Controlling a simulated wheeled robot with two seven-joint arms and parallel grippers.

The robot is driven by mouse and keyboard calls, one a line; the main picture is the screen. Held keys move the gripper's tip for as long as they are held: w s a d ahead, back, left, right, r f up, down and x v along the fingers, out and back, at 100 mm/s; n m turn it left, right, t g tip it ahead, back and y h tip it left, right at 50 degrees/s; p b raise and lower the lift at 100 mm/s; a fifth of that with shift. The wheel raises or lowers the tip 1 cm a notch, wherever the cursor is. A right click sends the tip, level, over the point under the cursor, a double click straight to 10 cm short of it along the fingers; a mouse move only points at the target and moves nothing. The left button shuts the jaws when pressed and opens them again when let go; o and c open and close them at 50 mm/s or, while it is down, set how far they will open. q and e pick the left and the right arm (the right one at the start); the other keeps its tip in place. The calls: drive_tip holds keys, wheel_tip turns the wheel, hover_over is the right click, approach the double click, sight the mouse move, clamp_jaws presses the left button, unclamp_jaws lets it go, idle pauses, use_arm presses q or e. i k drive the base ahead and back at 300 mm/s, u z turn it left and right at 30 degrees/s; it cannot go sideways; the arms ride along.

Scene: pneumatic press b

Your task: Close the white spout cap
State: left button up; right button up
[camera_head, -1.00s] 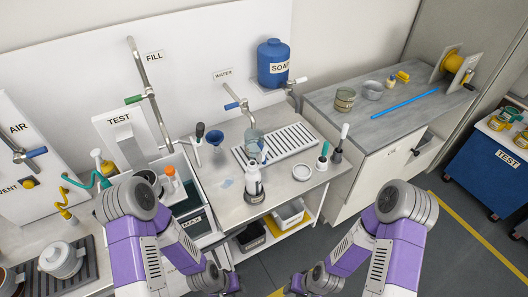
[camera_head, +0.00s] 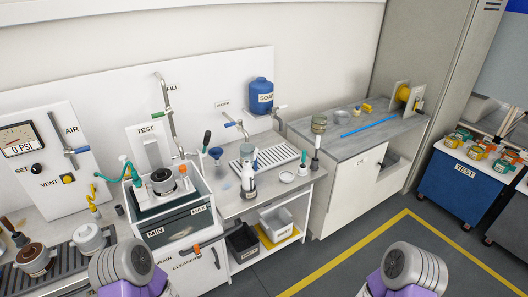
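A small white bottle (camera_head: 248,183) with a dark lower part stands on the middle bench, below the water tap. The top of the bottle is too small to make out, and I cannot pick out a white spout cap or tell whether one is open or shut. Only grey rounded joints and purple links of my two arms show along the bottom edge. Both grippers are out of view, and neither arm reaches the bench in the picture.
A test tank (camera_head: 163,208) stands left of the middle bench, with an air panel (camera_head: 45,157) further left. A blue soap container (camera_head: 260,95) hangs above. A grey workbench (camera_head: 355,135) and a blue test cart (camera_head: 462,190) are to the right. Open floor (camera_head: 350,250) lies in front.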

sight(253, 155)
drive_tip(key=z, duration=0.55)
drive_tip(key=i, duration=0.6)
drive_tip(key=z, duration=0.3)
